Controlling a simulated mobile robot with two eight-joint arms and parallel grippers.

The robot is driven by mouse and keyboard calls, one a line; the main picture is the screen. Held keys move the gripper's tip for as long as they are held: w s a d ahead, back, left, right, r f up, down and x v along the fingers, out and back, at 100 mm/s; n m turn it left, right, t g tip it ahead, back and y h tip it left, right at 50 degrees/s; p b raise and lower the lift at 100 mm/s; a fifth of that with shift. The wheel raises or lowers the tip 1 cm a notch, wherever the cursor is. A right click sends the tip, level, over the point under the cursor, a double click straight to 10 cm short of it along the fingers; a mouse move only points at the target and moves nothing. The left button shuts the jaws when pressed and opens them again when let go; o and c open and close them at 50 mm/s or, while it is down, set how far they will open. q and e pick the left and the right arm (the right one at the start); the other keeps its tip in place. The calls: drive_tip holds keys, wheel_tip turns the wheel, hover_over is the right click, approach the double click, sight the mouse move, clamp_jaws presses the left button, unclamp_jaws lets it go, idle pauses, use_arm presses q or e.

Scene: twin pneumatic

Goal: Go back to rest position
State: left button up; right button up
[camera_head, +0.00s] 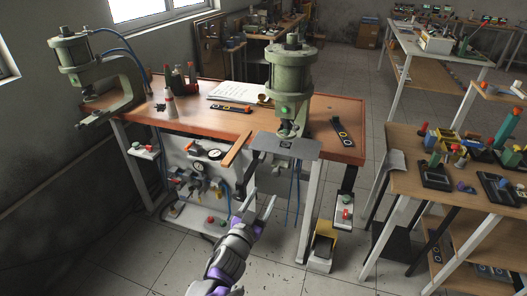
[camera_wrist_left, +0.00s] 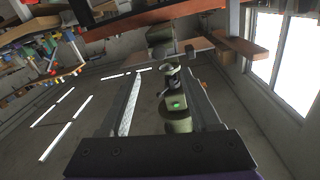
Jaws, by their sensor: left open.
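My left gripper (camera_head: 262,200) is in front of the workbench, its grey fingers pointing up towards the bench edge. It is open with nothing between the fingers. In the left wrist view its two fingers (camera_wrist_left: 165,78) stand wide apart, and a green press shows beyond them, upside down. The green pneumatic press (camera_head: 292,85) stands upright on the front of the wooden bench (camera_head: 245,118), with a grey plate (camera_head: 285,146) at its base. My gripper is below and left of that plate, apparently clear of it. My right gripper is not in view.
A second press (camera_head: 98,75) stands at the bench's left end. A panel with gauges and valves (camera_head: 200,165) hangs under the bench. A yellow pedal (camera_head: 322,247) is on the floor. A side table (camera_head: 415,180) with coloured parts stands right. The tiled floor (camera_head: 130,265) in front is free.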

use_arm(q)
drive_tip(key=s+a+r+n+g+y+p, duration=0.1)
drive_tip(key=s+a+n+g+y+p, duration=0.2)
drive_tip(key=a, duration=0.4)
drive_tip(key=s+a+r+n+g+y, duration=0.1)
drive_tip(key=s+a+n+y, duration=0.15)
drive_tip(key=s+a, duration=0.4)
drive_tip(key=s+a+f+g+p, duration=0.1)
drive_tip(key=s+f+g, duration=0.1)
drive_tip(key=s, duration=0.8)
drive_tip(key=s+a+f+g+p, duration=0.1)
drive_tip(key=s+g, duration=0.4)
drive_tip(key=s, duration=0.5)
drive_tip(key=shift+s+a+f+y+p, duration=0.15)
drive_tip(key=shift+a+f+y+p, duration=0.3)
drive_tip(key=shift+a+p, duration=0.25)
